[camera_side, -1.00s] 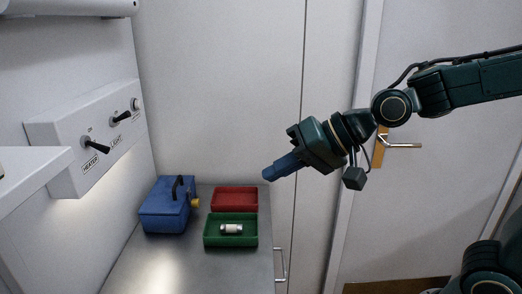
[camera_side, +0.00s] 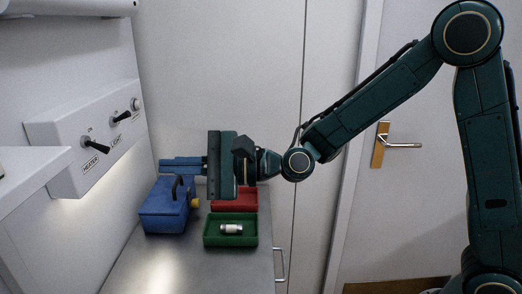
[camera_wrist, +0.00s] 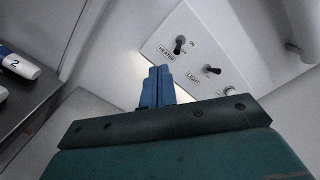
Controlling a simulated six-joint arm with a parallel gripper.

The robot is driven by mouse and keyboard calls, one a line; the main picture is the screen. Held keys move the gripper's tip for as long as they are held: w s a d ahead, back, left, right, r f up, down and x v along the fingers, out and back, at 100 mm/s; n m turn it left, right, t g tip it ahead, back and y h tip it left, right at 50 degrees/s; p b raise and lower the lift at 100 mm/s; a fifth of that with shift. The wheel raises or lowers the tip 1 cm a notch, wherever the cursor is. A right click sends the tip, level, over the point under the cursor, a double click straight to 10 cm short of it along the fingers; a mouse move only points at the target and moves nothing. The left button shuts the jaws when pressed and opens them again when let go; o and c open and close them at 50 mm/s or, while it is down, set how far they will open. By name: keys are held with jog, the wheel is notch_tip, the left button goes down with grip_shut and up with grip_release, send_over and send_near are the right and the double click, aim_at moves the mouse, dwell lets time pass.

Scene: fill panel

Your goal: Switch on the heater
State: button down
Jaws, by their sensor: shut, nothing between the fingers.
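The white switch panel (camera_side: 70,172) is on the left wall. Its heater switch (camera_side: 97,147) is a black toggle lever above the HEATER label, slanting out and down away from the ON mark. The heater switch also shows in the wrist view (camera_wrist: 179,46), beyond my fingertips and slightly right. My gripper (camera_side: 163,165) is shut and empty, its blue fingers pointing left toward the panel. It is over the blue toolbox, right of the heater switch and apart from it. It also shows in the wrist view (camera_wrist: 157,75).
The light switch (camera_side: 121,116) and a round knob (camera_side: 136,104) are on the same panel. The blue toolbox (camera_side: 163,212) stands below my fingers. A red tray (camera_side: 238,206) and a green tray (camera_side: 210,241) holding a white cylinder (camera_side: 231,229) are on the bench. A white shelf (camera_side: 30,165) juts in at left.

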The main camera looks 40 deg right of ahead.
aim_at(98, 147)
jog(key=shift+w+a+f+m+t, duration=0.1)
jog(key=shift+w+f+m+t, duration=0.5)
jog(key=shift+m, duration=0.9)
jog(key=shift+w+f+m+t, duration=0.3)
jog(key=shift+w+m+t, duration=0.4)
jog(key=shift+m, duration=0.8)
jog(key=shift+w+a+f+m+t, duration=0.1)
jog(key=shift+w+f+m+t, duration=0.55)
jog(key=shift+m, duration=0.85)
jog(key=shift+w+a+r+g, duration=0.1)
jog(key=shift+w+r+g, duration=0.15)
jog(key=shift+w, duration=0.05)
jog(key=shift+x, duration=4.75)
jog(key=shift+w+f, duration=0.1)
